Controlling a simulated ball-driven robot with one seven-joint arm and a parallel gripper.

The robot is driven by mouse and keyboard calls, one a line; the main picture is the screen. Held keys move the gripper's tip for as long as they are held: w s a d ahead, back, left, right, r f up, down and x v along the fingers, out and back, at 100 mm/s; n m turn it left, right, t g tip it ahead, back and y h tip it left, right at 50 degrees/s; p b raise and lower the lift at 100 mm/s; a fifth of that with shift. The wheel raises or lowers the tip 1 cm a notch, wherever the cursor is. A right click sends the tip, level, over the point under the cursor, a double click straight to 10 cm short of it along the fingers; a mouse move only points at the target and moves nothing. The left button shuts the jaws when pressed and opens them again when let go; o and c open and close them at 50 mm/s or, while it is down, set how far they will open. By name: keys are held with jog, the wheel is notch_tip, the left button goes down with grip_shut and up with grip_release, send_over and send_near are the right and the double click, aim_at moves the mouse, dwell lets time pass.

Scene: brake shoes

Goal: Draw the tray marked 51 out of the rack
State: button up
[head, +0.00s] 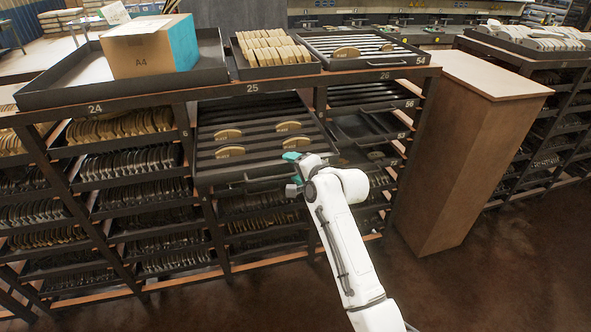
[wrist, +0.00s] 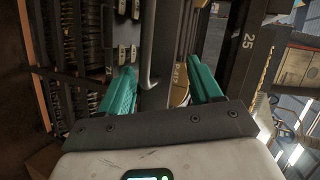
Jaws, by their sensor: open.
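A dark slotted tray (head: 262,118) stands out of the rack's middle column, under the number 25, with a few tan brake shoes lying in it. No 51 is readable on it; my arm covers part of its front. My white arm reaches up to this front, and my gripper (head: 292,172) is at its right part. In the wrist view my gripper (wrist: 163,88) is open, its teal fingers apart on either side of a dark handle bar (wrist: 150,55). I cannot tell whether a finger touches the bar.
A cardboard box (head: 140,48) stands on the rack top. A brown cabinet (head: 455,150) stands at right. Open floor (head: 500,270) lies in front.

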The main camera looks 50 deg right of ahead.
jog(key=shift+o, duration=1.3)
jog(key=v, duration=1)
jog(key=shift+s+b, duration=0.35)
jog(key=shift+b, duration=0.1)
